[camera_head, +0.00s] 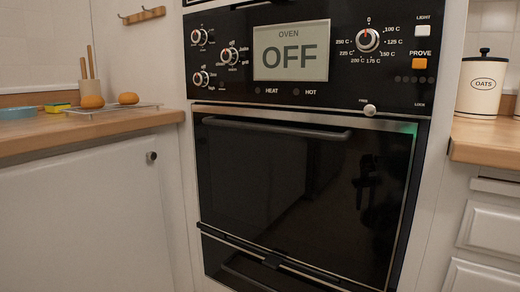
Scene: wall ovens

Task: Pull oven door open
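The wall oven's door (290,195) is dark glass in a metal frame, and it is shut. A long dark bar handle (275,128) runs across the top of the door. The control panel (215,85) above it has several knobs and a display (291,51) reading "OFF". A small slider knob (369,110) sits between the "FREE" and "LOCK" marks, nearer "FREE". A faint dark reflection shows in the glass at the right. Neither of my grippers is in view.
A lower drawer or door (255,270) with a dark handle sits under the oven door. A right counter (485,142) holds an oats jar (482,86). Nothing stands before the oven door.

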